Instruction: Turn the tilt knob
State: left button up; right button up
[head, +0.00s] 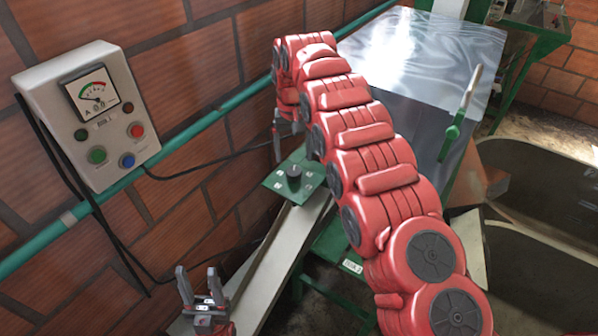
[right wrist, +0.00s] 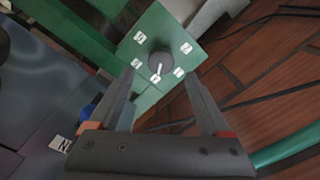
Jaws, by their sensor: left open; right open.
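The tilt knob (head: 294,172) is a small dark round knob on a green square plate (head: 275,184) with several white labels around it. In the right wrist view the knob (right wrist: 162,65) shows a white pointer mark directed down toward the lowest label. My right gripper (right wrist: 160,74) is open, its two fingers on either side of the knob in that view; contact cannot be told. In the head view my right gripper (head: 288,132) hangs above the plate, partly hidden by my red arm. My left gripper (head: 203,290) is open and empty at the lower left.
A grey beam (head: 275,250) runs below the plate. A metal sheet (head: 425,45) and dark basins (head: 545,190) lie right.

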aim_at(294, 171)
notch_tip(294, 171, down, 5)
jog(key=shift+s+a+p, duration=0.1)
jog(key=shift+p, duration=0.4)
jog(key=shift+f, duration=0.35)
jog(key=shift+r, duration=0.1)
jog(key=shift+c, duration=0.9)
grip_shut()
